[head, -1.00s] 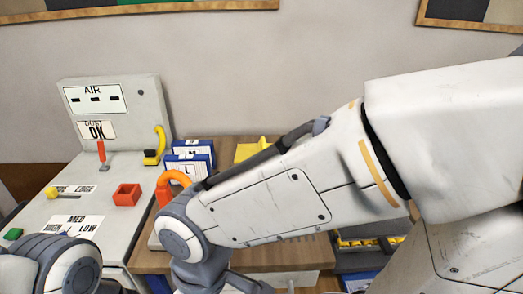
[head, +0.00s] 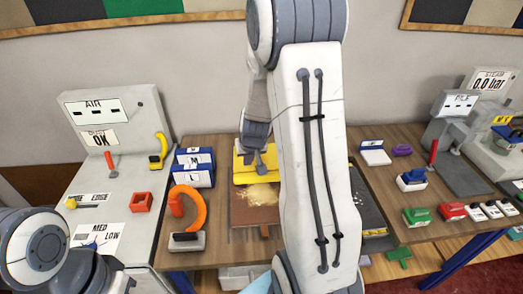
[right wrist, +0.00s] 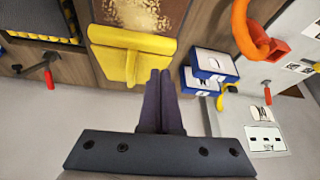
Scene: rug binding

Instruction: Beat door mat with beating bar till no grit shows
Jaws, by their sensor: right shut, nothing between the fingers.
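The door mat (head: 245,214) is a brown panel on the wooden table. A pale tuft of grit (head: 262,193) shows on it, also in the right wrist view (right wrist: 152,14). A yellow bar-like piece (head: 243,176), possibly the beating bar, lies across the mat's far edge; it also shows in the right wrist view (right wrist: 128,50). My right gripper (head: 262,165) is shut and empty, above or beside the yellow piece; I cannot tell whether they touch. In the right wrist view its dark fingers (right wrist: 161,75) are together. My left gripper is out of view.
An orange hooked tool (head: 190,208) stands left of the mat. Blue-and-white boxes (head: 195,168) stand behind it. A grey console (head: 108,130) is at left. Small coloured blocks and a red-handled machine (head: 458,160) fill the right table. My right arm hides the mat's right side.

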